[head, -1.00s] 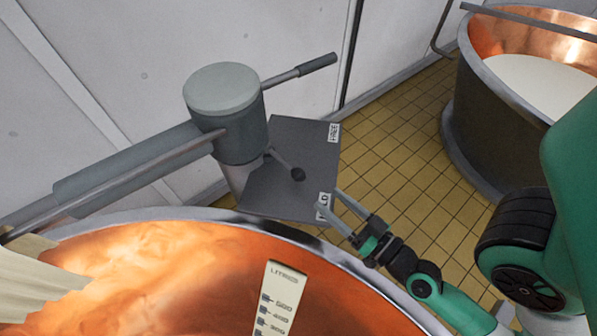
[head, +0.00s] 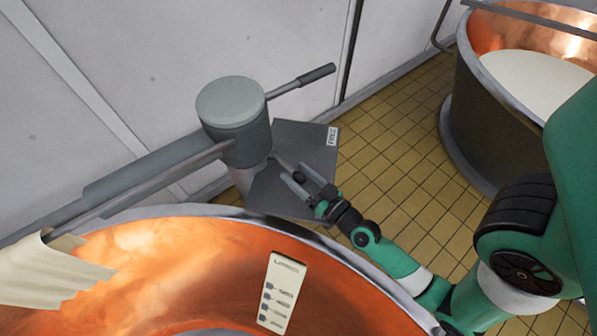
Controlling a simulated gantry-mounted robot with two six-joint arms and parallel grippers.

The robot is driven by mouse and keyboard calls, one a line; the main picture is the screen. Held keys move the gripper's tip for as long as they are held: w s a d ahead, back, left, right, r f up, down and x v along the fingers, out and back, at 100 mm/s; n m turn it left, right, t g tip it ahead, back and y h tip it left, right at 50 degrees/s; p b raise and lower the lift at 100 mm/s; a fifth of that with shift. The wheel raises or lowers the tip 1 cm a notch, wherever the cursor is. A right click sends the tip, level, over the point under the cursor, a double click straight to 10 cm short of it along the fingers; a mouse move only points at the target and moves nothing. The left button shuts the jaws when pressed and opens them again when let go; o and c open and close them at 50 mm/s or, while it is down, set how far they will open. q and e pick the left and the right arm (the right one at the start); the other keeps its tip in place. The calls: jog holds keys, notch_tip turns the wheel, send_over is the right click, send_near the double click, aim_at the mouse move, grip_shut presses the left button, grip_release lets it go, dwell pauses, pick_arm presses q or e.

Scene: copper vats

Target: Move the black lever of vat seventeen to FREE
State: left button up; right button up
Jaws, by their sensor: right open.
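The black lever (head: 299,177) is a thin rod with a round black knob, coming out at the base of the grey post (head: 235,130) over a dark angled plate (head: 304,138). A FREE label (head: 332,136) is at the plate's far right corner. The HOLD label is hidden behind my right gripper. My right gripper (head: 294,170) is open, its two fingers one on each side of the lever near the knob. Whether a finger touches it, I cannot tell. My left gripper is not in view. No vat number is readable.
A copper vat (head: 180,250) with a litre scale (head: 281,292) fills the front. A grey bar with a handle (head: 317,75) crosses the post, with pale cloth (head: 55,272) at its left. Another vat (head: 480,130) stands right on yellow tiles. A wall is behind.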

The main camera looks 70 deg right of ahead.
grip_shut()
dwell(1.4)
